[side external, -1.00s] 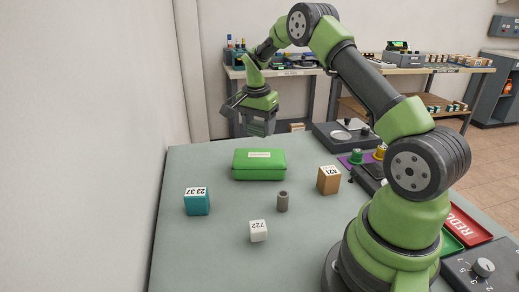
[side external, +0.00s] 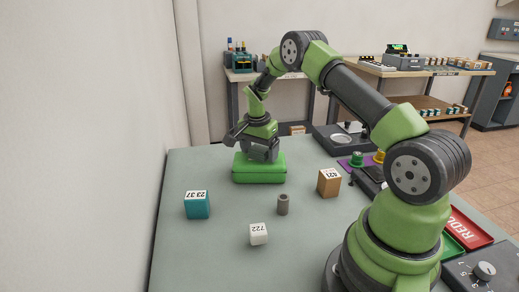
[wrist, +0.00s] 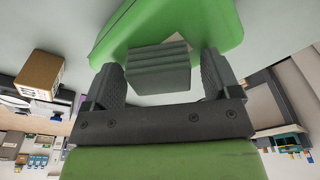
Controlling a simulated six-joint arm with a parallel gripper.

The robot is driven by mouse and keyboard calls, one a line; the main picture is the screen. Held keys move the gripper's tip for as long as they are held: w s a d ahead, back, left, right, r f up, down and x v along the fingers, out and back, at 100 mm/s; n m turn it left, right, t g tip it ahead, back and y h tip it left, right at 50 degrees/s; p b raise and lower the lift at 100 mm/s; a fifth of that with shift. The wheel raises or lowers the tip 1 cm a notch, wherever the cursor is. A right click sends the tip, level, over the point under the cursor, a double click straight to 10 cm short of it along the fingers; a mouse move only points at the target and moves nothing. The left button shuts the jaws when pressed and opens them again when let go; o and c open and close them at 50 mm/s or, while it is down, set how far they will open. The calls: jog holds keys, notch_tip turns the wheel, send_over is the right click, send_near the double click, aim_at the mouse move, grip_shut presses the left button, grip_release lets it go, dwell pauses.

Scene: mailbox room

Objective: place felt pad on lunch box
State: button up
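The green lunch box (side external: 258,177) lies closed on the table, and its lid also shows in the wrist view (wrist: 110,40). My gripper (side external: 262,156) points down just above the lid. The grey ridged felt pad (wrist: 158,68) is between the two fingers of my gripper (wrist: 162,78) in the wrist view, over the lid. A narrow gap shows between the pad and the right finger, so the fingers look slightly open around it. I cannot tell for certain whether the pad touches the lid. In the side view the fingers hide most of the pad.
A wall runs along the left. The table's front left is clear.

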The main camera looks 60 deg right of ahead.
aim_at(257, 150)
jog(key=s+a+r+n+t, duration=0.15)
jog(key=a+r, duration=0.25)
jog(key=r, duration=0.6)
jog(key=s+a+r+n+t, duration=0.15)
jog(key=a+r, duration=0.35)
jog(key=r, duration=0.5)
jog(key=s+a+r+n+t+y, duration=0.2)
jog(key=s+a+r+n, duration=0.45)
jog(key=s+a, duration=0.35)
jog(key=s+a+f+n+t+y, duration=0.1)
jog(key=s+a+n, duration=0.3)
jog(key=s, duration=0.4)
jog(key=shift+s+a+f+t, duration=0.15)
jog(key=shift+s+f+t, duration=0.25)
jog(key=shift+t, duration=0.2)
